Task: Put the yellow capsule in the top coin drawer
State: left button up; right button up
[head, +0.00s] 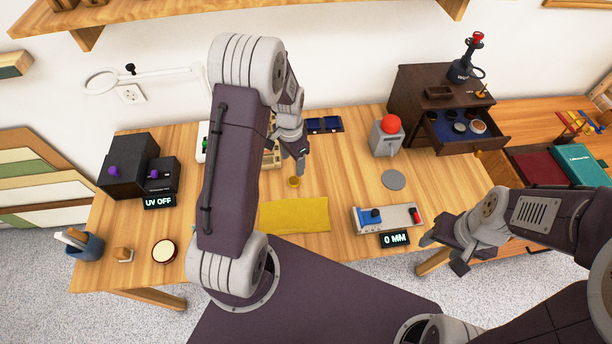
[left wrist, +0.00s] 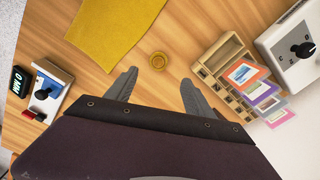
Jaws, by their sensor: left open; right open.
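The yellow capsule (head: 294,182) lies on the wooden table, just behind the yellow cloth. In the left wrist view the capsule (left wrist: 158,60) is round and amber, ahead of and between my open fingers. My left gripper (head: 300,160) is open and empty, above the table close to the capsule; its fingers also show in the left wrist view (left wrist: 155,88). The dark coin cabinet (head: 410,95) stands at the back right. Its top drawer (head: 494,141) is pulled out, with several round items on a blue lining. My right gripper (head: 448,252) is open and empty near the table's front right edge.
A yellow cloth (head: 295,215) lies in front of the capsule. A grey box with a red button (head: 387,137), a grey disc (head: 393,180) and a gauge reading 0 MM (head: 394,239) stand to the right. A wooden sorter (left wrist: 222,72) is near the left gripper.

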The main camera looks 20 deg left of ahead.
aim_at(294, 179)
pick_arm(q)
notch_tip(294, 179, down, 4)
jog(key=shift+d+r, duration=0.15)
jog(key=shift+r, duration=0.05)
jog(key=shift+f, duration=0.3)
jog(key=f, duration=0.4)
jog(key=shift+s+f, duration=0.1)
jog(key=shift+s, duration=0.1)
jog(key=shift+f, duration=0.4)
grip_shut()
jog(key=shift+r, duration=0.1)
jog(key=shift+w+r, duration=0.1)
jog(key=shift+r, duration=0.45)
notch_tip(294, 179, up, 3)
jog(key=shift+r, duration=0.1)
jog(key=w+d+r, duration=0.3)
jog(key=d+r, duration=0.3)
jog(key=d, duration=0.5)
jog(key=shift+r, duration=0.35)
